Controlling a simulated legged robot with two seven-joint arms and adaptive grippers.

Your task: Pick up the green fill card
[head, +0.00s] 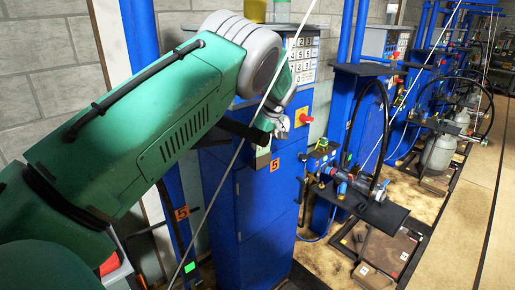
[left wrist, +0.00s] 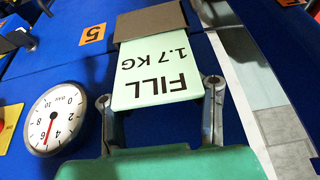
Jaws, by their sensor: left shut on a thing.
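The green fill card (left wrist: 155,55) is pale green and reads "FILL 1.7 KG", upside down in the left wrist view. Its far end meets a brown holder (left wrist: 150,20); I cannot tell how far it sits inside. My left gripper (left wrist: 158,93) is shut on the card's near end, one finger at each side. In the head view my left gripper (head: 288,125) is at the front of the blue scale cabinet, partly hidden by its own wrist. A pale piece of the card (head: 263,160) shows below it. My right gripper is not in view.
A round dial gauge (left wrist: 55,118) lies left of the card in the left wrist view. An orange "5" label (head: 275,165) is on the blue cabinet (head: 265,215). A number panel (head: 303,55) stands above. Valves and a hose (head: 350,182) stick out at the right.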

